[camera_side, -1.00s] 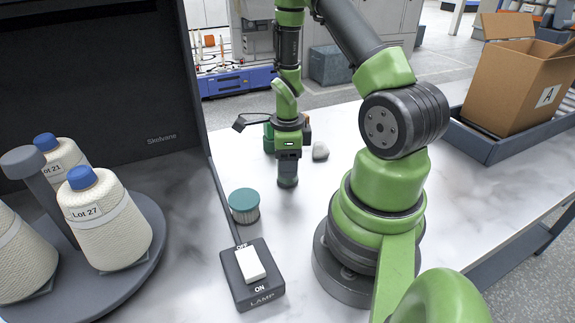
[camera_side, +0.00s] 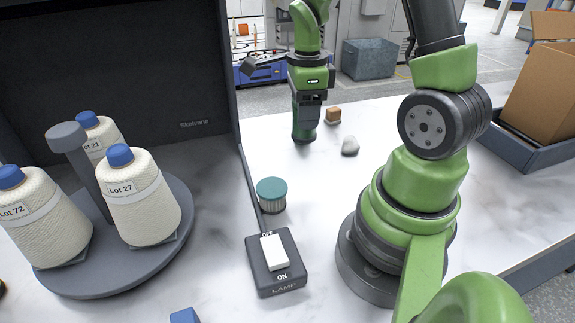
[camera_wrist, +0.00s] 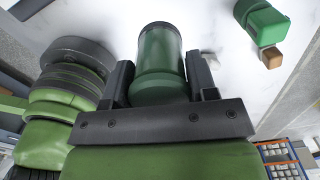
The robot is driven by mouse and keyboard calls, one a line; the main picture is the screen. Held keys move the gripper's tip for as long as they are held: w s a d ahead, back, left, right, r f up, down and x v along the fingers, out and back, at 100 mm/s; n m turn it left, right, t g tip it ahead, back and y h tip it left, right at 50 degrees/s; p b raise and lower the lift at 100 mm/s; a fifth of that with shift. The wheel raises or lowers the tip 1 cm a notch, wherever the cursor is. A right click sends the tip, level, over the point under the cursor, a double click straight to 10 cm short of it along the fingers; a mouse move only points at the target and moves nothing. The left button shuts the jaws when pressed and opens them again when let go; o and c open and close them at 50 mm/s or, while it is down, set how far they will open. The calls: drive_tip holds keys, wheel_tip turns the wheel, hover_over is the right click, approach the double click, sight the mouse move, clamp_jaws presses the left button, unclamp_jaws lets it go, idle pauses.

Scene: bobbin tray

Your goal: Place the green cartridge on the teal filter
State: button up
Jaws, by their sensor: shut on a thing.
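My gripper (camera_side: 307,99) points down at the back of the table and is shut on the green cartridge (camera_side: 303,126), a dark green cylinder with a black lower end. In the wrist view the cartridge (camera_wrist: 160,65) sits between the two dark fingers of my gripper (camera_wrist: 160,80). The cartridge hangs roughly upright; its height over the table is hard to tell. The teal filter (camera_side: 272,194), a short round piece with a teal top and ribbed grey side, stands on the table nearer the side camera. The filter's top is bare. I do not see it in the wrist view.
A lamp switch box (camera_side: 277,275) lies just in front of the filter. A carousel (camera_side: 180,250) of yarn cones stands left. A pale stone (camera_side: 350,146) and brown cube (camera_side: 333,114) lie right of the cartridge. A green block (camera_wrist: 265,24) shows in the wrist view.

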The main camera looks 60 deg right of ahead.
drive_tip(key=w+a+r+n, duration=0.25)
drive_tip(key=a+n, duration=0.35)
drive_tip(key=a, duration=0.3)
hover_over(272, 187)
drive_tip(key=shift+n, duration=0.3)
drive_tip(key=shift+f, duration=4.4)
drive_tip(key=o, duration=1)
drive_tip(key=shift+f, duration=0.1)
